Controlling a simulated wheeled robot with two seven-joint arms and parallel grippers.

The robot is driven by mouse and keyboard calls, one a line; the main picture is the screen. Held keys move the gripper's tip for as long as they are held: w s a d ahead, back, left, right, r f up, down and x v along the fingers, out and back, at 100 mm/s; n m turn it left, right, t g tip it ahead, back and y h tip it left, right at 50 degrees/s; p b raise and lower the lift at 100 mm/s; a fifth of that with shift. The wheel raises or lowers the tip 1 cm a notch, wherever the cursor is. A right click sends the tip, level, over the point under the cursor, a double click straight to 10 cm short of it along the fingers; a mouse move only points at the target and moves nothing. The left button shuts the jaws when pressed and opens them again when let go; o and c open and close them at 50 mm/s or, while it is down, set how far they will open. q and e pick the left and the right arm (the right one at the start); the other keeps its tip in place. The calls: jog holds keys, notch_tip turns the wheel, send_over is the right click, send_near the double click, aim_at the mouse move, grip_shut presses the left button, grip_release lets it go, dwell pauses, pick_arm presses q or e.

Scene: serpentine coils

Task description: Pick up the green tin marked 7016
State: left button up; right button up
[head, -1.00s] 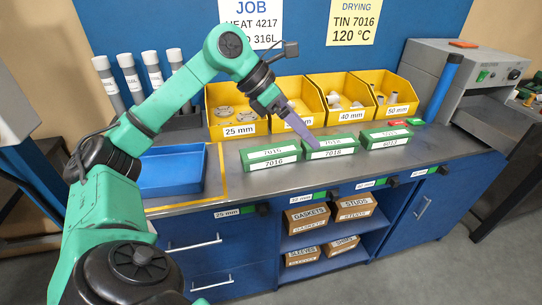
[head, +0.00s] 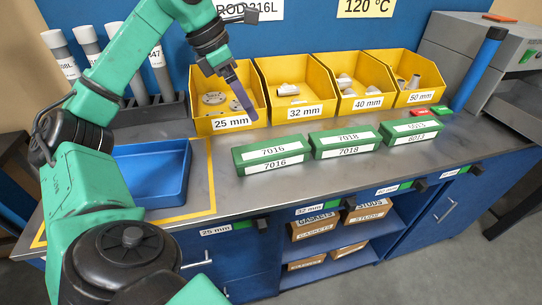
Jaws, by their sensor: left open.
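The green tin marked 7016 (head: 272,156) stands on the grey bench top, the leftmost of three green tins in a row. White labels on its top and front read 7016. My left gripper (head: 248,115) hangs above and behind this tin, in front of the 25 mm bin, with its fingers pointing down. It is open, empty and apart from the tin. The tin marked 7018 (head: 345,143) stands just right of it, and the third tin (head: 411,133) is marked 6013 or similar. My right gripper is out of view.
Yellow bins of fittings, the 25 mm bin (head: 232,122) leftmost, line the back. A blue tray (head: 150,204) lies at left inside yellow tape. Grey tubes stand in a rack (head: 148,113) behind it. A blue upright cylinder (head: 480,68) stands at right. The bench front before the tins is clear.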

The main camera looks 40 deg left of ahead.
aim_at(270, 147)
pick_arm(q)
jog(key=b+x, duration=0.1)
jog(key=x, duration=0.2)
jog(key=b+x, duration=0.2)
jog(key=x, duration=0.2)
jog(key=s+b+x, duration=0.1)
jog(key=x, duration=0.3)
jog(key=shift+a+f+b, duration=0.3)
jog(key=shift+f+b, duration=0.05)
jog(key=shift+f, duration=0.1)
jog(key=x, duration=0.6)
jog(key=shift+w+f, duration=0.2)
jog(key=shift+w, duration=0.15)
grip_shut()
jog(key=shift+r, duration=0.15)
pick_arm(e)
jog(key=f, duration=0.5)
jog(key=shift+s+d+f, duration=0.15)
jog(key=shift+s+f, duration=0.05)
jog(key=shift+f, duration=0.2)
